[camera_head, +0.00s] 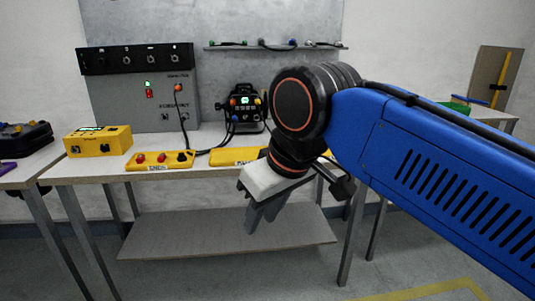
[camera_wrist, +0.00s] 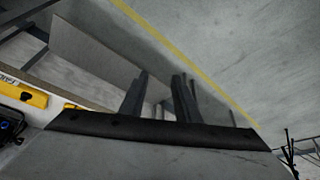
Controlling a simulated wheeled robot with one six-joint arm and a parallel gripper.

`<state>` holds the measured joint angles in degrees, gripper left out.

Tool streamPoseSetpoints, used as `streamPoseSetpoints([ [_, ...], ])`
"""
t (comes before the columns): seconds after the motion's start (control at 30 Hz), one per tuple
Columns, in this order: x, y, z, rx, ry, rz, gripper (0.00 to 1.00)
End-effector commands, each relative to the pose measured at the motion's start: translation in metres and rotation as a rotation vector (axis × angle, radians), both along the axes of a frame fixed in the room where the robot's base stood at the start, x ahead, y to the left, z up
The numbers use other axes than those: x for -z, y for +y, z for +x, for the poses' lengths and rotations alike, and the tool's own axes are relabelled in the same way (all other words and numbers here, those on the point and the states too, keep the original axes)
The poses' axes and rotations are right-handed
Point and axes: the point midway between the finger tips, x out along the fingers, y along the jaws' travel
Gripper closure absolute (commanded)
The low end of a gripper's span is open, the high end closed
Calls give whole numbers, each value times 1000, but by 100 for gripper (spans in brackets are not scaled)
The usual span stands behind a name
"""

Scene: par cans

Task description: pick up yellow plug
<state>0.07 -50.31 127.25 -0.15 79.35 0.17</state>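No yellow plug is clearly distinguishable. A black box (camera_head: 246,118) on the table carries small coloured plugs or knobs, including orange, blue and yellowish ones, too small to tell apart. Small connectors (camera_head: 292,43) lie on the wall shelf, mostly green, dark and blue. My gripper (camera_head: 265,214) hangs in front of the table's front edge, pointing down, below the tabletop and apart from the black box. In the wrist view its two fingers (camera_wrist: 160,88) stand apart with nothing between them. My arm hides part of the table's right side.
The table (camera_head: 90,172) holds a yellow box (camera_head: 97,141), a yellow button strip (camera_head: 160,160), another yellow strip (camera_head: 235,155) and a grey panel (camera_head: 152,100) with cables. A lower shelf (camera_head: 190,235) is empty. The floor in front is clear, with a yellow line.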

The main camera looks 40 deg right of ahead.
Motion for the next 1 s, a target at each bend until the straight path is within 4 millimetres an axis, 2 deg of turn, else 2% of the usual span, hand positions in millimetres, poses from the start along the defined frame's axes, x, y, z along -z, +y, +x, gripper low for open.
streamPoseSetpoints([
  [0.17, -21, -11, 34, 60, 5, 0, 72],
  [0.47, -64, -57, 122, 209, 12, 2, 72],
  [0.77, -89, -132, 207, 357, 17, 4, 72],
  [1.0, -95, -211, 267, 475, 20, 6, 72],
])
